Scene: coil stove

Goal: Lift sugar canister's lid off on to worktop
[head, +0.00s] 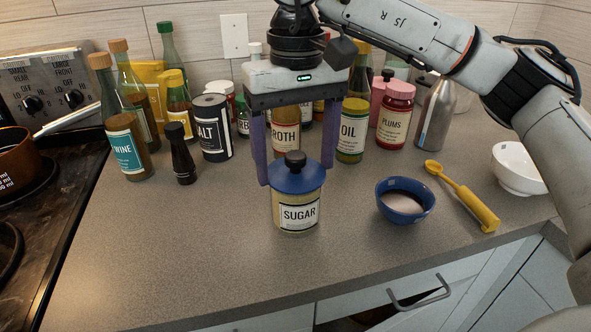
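The sugar canister (297,213) stands upright on the grey worktop (190,245), its SUGAR label facing me. The left finger's tip is close to the lid's left edge; I cannot tell whether either finger touches the lid. My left gripper is not in the head view.
Bottles and jars crowd behind the canister, including the salt canister (212,127), oil bottle (352,130) and plums jar (395,115). A blue bowl (405,201), yellow scoop (463,197) and white bowl (517,170) stand right. The worktop left of the canister is clear.

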